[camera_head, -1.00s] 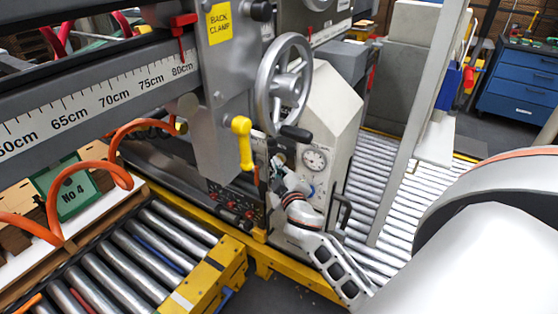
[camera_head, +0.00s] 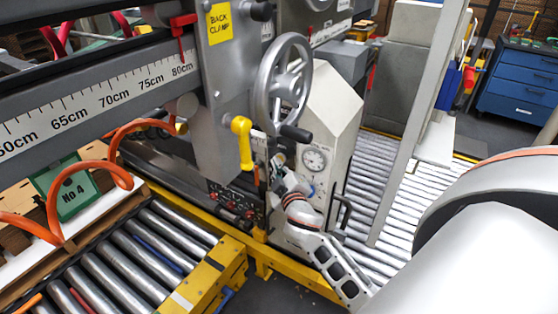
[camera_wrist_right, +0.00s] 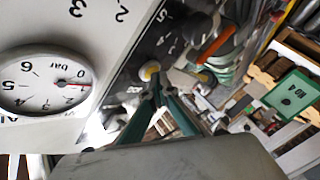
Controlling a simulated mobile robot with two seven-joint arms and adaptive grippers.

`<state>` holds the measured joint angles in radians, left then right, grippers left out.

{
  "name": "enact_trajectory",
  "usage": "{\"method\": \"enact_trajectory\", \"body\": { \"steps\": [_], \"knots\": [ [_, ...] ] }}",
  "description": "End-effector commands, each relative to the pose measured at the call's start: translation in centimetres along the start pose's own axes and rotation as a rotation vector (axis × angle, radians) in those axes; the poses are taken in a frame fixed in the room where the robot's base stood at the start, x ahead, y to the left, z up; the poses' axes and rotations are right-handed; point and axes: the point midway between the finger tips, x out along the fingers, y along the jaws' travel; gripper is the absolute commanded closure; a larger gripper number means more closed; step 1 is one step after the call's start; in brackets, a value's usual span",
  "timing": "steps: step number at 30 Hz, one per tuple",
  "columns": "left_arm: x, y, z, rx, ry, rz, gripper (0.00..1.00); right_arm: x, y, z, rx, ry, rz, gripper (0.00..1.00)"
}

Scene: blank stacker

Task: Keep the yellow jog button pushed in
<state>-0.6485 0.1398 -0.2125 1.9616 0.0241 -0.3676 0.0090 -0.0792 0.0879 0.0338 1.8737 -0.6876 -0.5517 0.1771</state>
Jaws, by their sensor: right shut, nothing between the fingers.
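The yellow jog button (camera_wrist_right: 149,71) shows in the right wrist view as a small round yellow cap with a pale rim on a dark panel (camera_wrist_right: 165,40). My right gripper (camera_wrist_right: 155,88) is shut and empty, its green fingers drawn together. Its fingertips overlap the lower edge of the button in that view. I cannot tell how far in the button sits. In the head view my right gripper (camera_head: 279,178) is at the machine's side, below the handwheel. The button is not distinguishable there. My left gripper is not in view.
The grey handwheel (camera_head: 283,84) and yellow handle (camera_head: 242,143) are close above my right gripper. A pressure gauge (camera_head: 314,160) is beside it, also large in the wrist view (camera_wrist_right: 45,84). Roller conveyors (camera_head: 120,262) lie at the lower left and behind.

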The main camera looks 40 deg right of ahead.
Motion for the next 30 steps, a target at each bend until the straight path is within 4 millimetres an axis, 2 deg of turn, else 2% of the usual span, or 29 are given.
{"method": "enact_trajectory", "body": {
  "steps": [19, 30],
  "knots": [
    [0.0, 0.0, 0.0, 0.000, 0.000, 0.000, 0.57, 0.0, 0.1, 0.0, -0.001, -0.001, 0.001, 1.00],
    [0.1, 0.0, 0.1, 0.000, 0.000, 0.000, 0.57, -1.1, -0.8, -0.8, 0.002, -0.001, 0.000, 1.00]
  ]
}}
